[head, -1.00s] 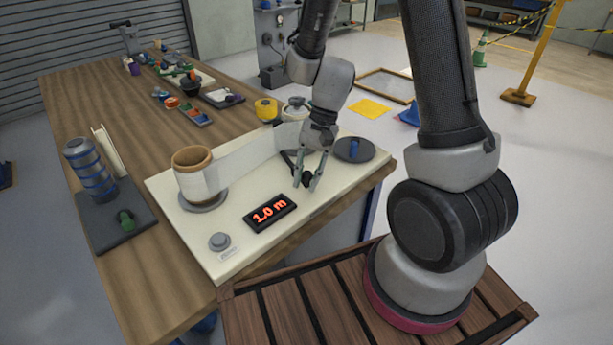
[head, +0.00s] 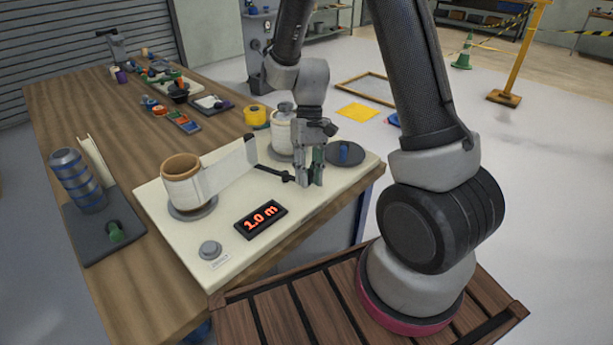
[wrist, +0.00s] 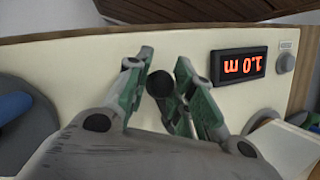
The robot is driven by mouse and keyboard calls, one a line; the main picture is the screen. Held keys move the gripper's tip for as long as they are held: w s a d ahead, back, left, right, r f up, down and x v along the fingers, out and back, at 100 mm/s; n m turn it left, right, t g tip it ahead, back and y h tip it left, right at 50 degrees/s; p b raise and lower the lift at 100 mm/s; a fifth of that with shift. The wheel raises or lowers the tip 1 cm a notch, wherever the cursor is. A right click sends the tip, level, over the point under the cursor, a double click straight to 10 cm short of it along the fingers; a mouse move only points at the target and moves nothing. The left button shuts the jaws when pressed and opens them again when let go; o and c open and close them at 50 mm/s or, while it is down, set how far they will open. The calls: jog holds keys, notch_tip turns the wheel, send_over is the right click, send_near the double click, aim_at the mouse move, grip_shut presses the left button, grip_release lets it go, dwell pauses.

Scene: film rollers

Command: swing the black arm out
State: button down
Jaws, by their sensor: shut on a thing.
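The black arm (head: 273,173) is a thin dark bar low over the cream board (head: 225,262), between the film roll and my gripper. My gripper (head: 311,182) points down at the board's right part, shut on the arm's knob end. In the wrist view the round black knob (wrist: 160,84) shows between the green-padded fingers of my gripper (wrist: 163,66). A wide roll of pale film (head: 186,184) stands on a grey disc at the board's left. Its translucent strip (head: 228,170) reaches right and ends near the arm's far end.
A dark disc with a blue peg (head: 345,152) lies right of my gripper. A white roller (head: 284,132) stands just behind it. A display reading "1.0 m" (head: 261,219) and a grey button (head: 210,249) are in front. A dark tray with a striped bottle (head: 78,180) is left.

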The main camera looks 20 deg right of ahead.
jog(key=shift+w+d, duration=0.1)
jog(key=shift+w, duration=0.05)
dwell(0.3)
jog(key=c, duration=1.2)
grip_release()
jog(key=v, duration=1.2)
